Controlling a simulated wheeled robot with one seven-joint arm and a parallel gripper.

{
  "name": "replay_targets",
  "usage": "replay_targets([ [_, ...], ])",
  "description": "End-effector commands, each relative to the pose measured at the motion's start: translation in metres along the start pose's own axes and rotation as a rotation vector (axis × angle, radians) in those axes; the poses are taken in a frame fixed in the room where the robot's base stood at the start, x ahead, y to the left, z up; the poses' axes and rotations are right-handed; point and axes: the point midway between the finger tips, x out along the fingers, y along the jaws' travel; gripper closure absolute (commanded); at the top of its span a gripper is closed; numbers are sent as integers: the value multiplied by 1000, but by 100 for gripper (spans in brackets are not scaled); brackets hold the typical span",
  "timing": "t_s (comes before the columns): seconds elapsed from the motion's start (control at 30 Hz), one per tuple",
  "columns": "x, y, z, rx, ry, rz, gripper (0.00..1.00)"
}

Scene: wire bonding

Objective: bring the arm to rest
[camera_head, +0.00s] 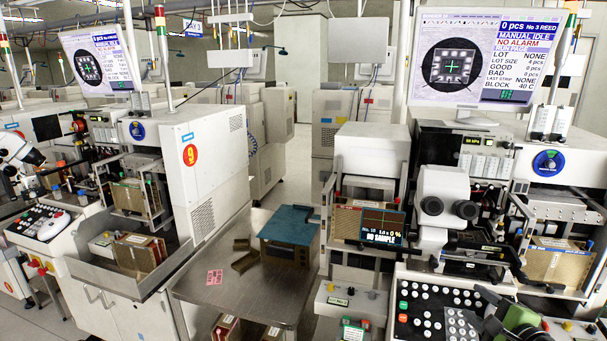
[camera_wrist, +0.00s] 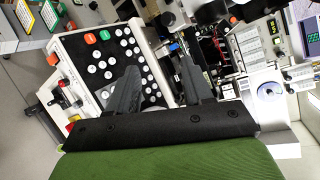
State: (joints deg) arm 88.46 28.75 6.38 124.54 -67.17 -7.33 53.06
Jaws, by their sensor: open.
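My gripper (camera_head: 490,312) is at the lower right of the head view, in front of the right-hand machine and over its button panel (camera_head: 440,312). Its dark fingers and green body are partly cut off by the bottom edge. In the wrist view my gripper (camera_wrist: 157,84) has its two black fingers spread apart, with nothing between them. The button panel (camera_wrist: 104,72) lies beyond the fingers there.
A steel table (camera_head: 200,288) at centre carries a blue-grey box (camera_head: 290,236), small brown trays (camera_head: 243,262) and a pink card (camera_head: 214,277). A microscope (camera_head: 445,210) and a monitor (camera_head: 489,57) stand at the right. A numbered machine (camera_head: 203,165) stands at the left.

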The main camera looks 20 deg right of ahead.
Motion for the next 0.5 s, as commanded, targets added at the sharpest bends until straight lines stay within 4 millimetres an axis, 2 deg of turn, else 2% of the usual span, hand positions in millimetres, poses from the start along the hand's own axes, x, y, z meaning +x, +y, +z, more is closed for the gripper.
replay_targets([
  [0.03,15,6,47,-151,-63,108,50],
  [0.07,20,15,72,-247,-97,177,50],
  [0.1,24,28,105,-386,-147,266,50],
  [0.2,12,58,181,-743,-271,460,50],
  [0.27,-6,73,217,-948,-340,549,50],
  [0.33,-35,86,250,-1176,-413,628,50],
  [0.4,-70,96,274,-1386,-479,685,50],
  [0.5,-122,104,293,-1647,-563,728,50],
])
